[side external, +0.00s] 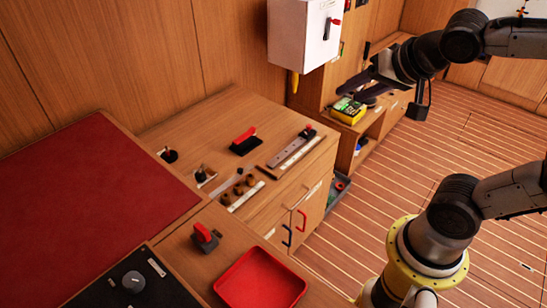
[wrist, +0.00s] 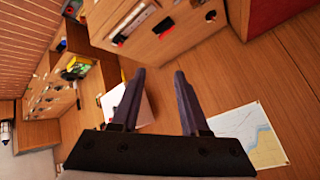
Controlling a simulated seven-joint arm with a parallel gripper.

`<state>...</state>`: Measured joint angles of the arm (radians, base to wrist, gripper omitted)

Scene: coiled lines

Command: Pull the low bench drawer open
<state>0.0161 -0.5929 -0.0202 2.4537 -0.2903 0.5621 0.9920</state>
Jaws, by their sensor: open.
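A low wooden bench (side external: 397,103) stands against the back wall behind my gripper, with an open shelf space and drawer-like fronts on its side. It also shows at the left of the wrist view (wrist: 58,98), with small dark handles on its fronts. I cannot tell from these frames which front is the drawer; no front visibly stands out. My gripper (side external: 350,90) is open and empty, in the air in front of and above this bench, partly covering it. In the wrist view my gripper's fingers (wrist: 159,72) are apart, with a wood panel and white box beyond.
A yellow item (side external: 347,110) lies on the low bench. A white wall box (side external: 300,35) with a red-handled switch hangs left of my gripper. A nearer bench (side external: 215,110) has red-handled switches and doors with red and blue handles. A red tray (side external: 260,281) sits in front.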

